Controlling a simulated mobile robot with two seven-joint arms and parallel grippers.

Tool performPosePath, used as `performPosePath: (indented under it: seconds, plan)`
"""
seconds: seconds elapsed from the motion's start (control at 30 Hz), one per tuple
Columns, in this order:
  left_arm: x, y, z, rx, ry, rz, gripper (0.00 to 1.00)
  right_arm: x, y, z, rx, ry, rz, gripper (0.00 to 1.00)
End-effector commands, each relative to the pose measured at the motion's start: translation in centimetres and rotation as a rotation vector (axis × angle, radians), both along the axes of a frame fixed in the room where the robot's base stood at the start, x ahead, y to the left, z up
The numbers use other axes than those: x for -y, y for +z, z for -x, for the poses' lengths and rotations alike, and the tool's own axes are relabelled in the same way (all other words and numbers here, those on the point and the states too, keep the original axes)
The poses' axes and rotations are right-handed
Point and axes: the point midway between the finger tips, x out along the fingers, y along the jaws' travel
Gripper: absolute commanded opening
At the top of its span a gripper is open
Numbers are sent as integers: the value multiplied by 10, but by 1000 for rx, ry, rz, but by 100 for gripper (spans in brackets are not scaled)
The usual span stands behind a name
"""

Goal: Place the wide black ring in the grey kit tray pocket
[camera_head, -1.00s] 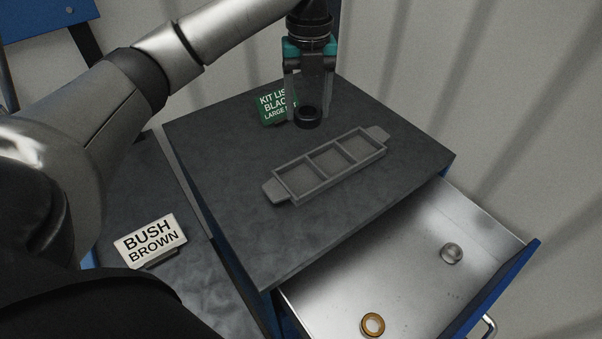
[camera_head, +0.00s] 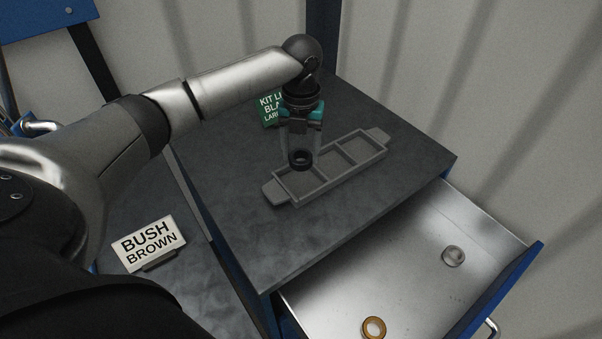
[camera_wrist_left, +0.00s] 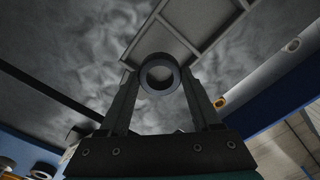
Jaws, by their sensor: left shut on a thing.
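The wide black ring (camera_head: 300,159) is held between the fingertips of my left gripper (camera_head: 301,152). In the head view it appears over the left pocket of the grey kit tray (camera_head: 286,196), seemingly above it. The tray has three pockets in a row and a tab at each end, and no part shows in the pockets I can see. In the left wrist view the ring (camera_wrist_left: 159,74) sits between the fingers, with part of the tray (camera_wrist_left: 176,34) behind it. My right gripper is not in view.
A green kit list sign (camera_head: 269,108) stands behind the gripper, partly hidden. The open drawer (camera_head: 415,270) holds a brown ring (camera_head: 374,328) and a silvery ring (camera_head: 453,256). A "BUSH BROWN" sign (camera_head: 149,243) stands at the lower left. The cabinet top in front of the tray is clear.

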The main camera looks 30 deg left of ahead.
Motion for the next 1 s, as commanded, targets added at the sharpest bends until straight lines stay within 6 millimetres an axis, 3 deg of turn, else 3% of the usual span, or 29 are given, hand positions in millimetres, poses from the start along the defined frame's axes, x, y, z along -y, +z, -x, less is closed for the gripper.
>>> performPosePath:
  seconds: [0.17, 0.43, 0.9, 0.93, 1.0]
  plan:
    - [0, -15, 0, -2, 0, 1, 0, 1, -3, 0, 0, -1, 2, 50]
    - [0, -59, 0, -1, 1, 0, 0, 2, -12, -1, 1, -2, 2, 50]
    - [0, -67, 0, 0, 0, 1, 0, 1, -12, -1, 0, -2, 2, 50]
    - [0, -68, 0, 0, 0, 1, 67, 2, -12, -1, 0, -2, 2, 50]
    - [0, -67, 0, 0, 0, 0, 75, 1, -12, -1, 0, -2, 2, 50]
